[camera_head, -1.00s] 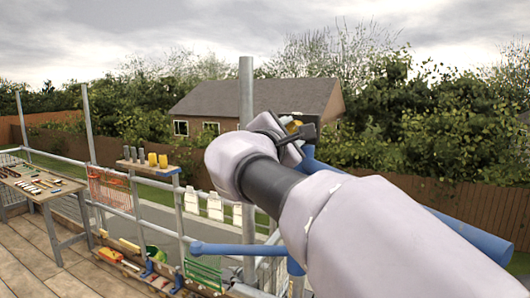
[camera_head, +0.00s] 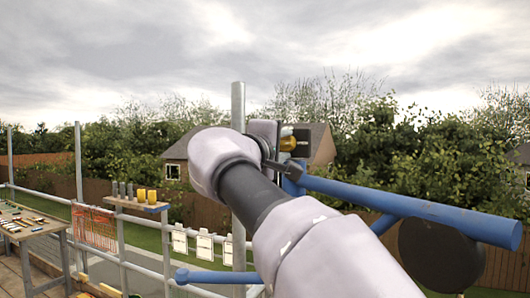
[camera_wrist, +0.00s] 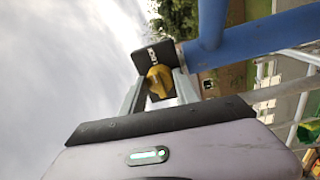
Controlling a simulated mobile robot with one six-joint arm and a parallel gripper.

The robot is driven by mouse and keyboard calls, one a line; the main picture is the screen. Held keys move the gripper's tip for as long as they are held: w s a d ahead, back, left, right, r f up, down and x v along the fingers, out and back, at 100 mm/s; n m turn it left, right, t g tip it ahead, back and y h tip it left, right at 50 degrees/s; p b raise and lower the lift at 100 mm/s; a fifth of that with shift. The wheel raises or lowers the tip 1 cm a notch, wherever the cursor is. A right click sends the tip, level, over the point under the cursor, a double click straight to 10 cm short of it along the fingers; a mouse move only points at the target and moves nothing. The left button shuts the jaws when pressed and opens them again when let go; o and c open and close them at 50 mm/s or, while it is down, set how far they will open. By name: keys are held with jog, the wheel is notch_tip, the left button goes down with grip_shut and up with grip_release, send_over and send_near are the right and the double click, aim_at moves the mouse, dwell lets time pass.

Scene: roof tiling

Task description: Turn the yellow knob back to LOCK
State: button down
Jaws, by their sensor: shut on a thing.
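The yellow knob (camera_head: 289,144) sits in front of a small black plate (camera_head: 302,139) beside the blue tube. In the wrist view the knob (camera_wrist: 159,79) lies between the two grey fingers of my gripper (camera_wrist: 160,88), which is shut on it. The black plate (camera_wrist: 144,62) behind it carries small white lettering too small to read. In the head view my wrist hides much of my gripper (camera_head: 277,152) and part of the plate.
A thick blue tube (camera_head: 420,208) runs right from beside the knob, with a dark disc (camera_head: 441,254) below it. A grey upright pole (camera_head: 238,105) stands just left.

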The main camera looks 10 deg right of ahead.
jog(key=shift+m, duration=0.4)
jog(key=c, duration=0.9)
grip_release()
jog(key=shift+a, duration=0.1)
jog(key=b+v, duration=0.1)
jog(key=v, duration=1.6)
jog(key=shift+s, duration=0.25)
